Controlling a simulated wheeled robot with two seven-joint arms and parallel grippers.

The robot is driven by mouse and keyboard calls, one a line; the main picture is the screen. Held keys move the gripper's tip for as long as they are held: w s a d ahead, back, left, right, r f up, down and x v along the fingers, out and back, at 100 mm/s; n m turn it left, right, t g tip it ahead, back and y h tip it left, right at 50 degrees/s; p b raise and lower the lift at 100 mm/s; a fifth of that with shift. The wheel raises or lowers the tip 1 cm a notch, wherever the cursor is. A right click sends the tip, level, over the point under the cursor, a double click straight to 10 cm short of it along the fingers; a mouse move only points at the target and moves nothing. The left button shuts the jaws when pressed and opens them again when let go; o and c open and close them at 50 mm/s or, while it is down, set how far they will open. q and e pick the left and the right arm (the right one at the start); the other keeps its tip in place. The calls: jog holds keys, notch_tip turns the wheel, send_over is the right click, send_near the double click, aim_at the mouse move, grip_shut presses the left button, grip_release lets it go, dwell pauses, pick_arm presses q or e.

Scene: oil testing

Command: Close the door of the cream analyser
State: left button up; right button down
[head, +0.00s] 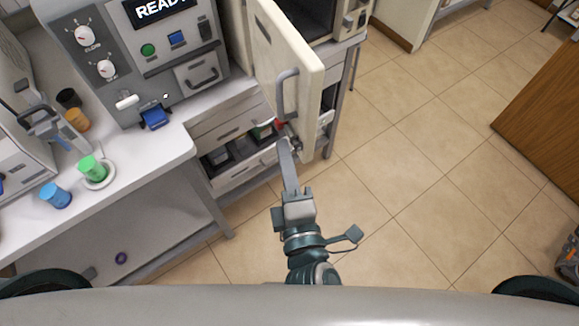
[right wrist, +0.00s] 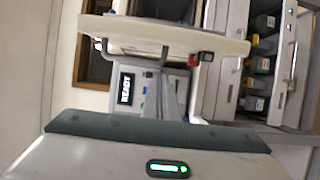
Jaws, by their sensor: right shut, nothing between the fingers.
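The cream analyser's door (head: 287,45) stands open in the head view, swung out toward me, with a grey bar handle (head: 281,92). Behind it the analyser's dark chamber (head: 305,8) shows in part. In the right wrist view the door (right wrist: 165,33) is seen nearly edge-on across the top. My right gripper (head: 284,145) is shut and empty, its tips close to the door's lower edge; I cannot tell whether they touch. Its fingers also show in the right wrist view (right wrist: 165,95), below the door. My left gripper is not in view.
A grey panel (head: 135,55) reading READY stands left of the door. A counter (head: 130,165) holds a green cup (head: 92,168), a blue cup (head: 55,195) and other small items. An open drawer (head: 215,157) lies below.

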aim_at(304, 142)
jog(key=shift+w+d+p, duration=1)
jog(key=shift+w+d, duration=0.6)
jog(key=shift+d, duration=0.05)
jog(key=shift+d, duration=0.2)
